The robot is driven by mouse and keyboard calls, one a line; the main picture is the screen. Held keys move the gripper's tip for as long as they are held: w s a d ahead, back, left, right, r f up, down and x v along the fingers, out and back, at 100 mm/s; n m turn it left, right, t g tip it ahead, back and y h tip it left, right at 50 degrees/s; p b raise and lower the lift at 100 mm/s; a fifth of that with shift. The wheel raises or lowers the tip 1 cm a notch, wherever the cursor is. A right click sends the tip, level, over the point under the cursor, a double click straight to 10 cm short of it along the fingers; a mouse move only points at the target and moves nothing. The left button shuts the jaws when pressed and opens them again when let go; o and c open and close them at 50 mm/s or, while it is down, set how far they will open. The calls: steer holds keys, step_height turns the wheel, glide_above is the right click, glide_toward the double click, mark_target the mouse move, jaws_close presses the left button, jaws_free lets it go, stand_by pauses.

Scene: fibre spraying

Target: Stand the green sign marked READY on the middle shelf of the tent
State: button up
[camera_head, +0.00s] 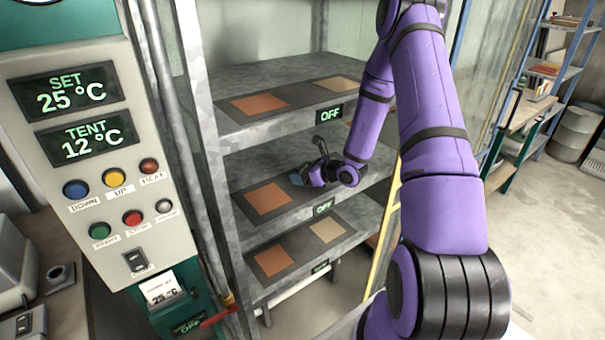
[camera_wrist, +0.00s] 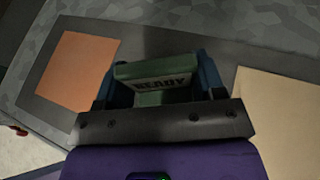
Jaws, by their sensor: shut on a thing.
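The green READY sign (camera_wrist: 155,88) is between the blue fingers of my gripper (camera_wrist: 160,85) in the wrist view, with its lettering readable. My gripper is shut on it. In the head view my gripper (camera_head: 300,177) is over the middle shelf (camera_head: 238,196) of the tent, to the right of an orange square; the sign is too small there to make out. Whether the sign's base touches the shelf I cannot tell.
The middle shelf carries a dark mat with an orange square (camera_head: 267,199); a beige square (camera_wrist: 275,120) lies right of my gripper in the wrist view. The upper shelf (camera_head: 230,120) is above my gripper. A metal post (camera_head: 205,130) stands left, beside the control panel (camera_head: 110,150).

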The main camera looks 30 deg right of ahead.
steer(key=shift+f, duration=0.1)
steer(key=o, duration=1)
steer(key=shift+s+d+r, duration=0.15)
steer(key=shift+s+r, duration=0.05)
steer(key=v, duration=1.1)
steer(key=shift+s+d+r, duration=0.1)
steer(key=shift+s+r, duration=0.05)
steer(key=shift+s, duration=0.1)
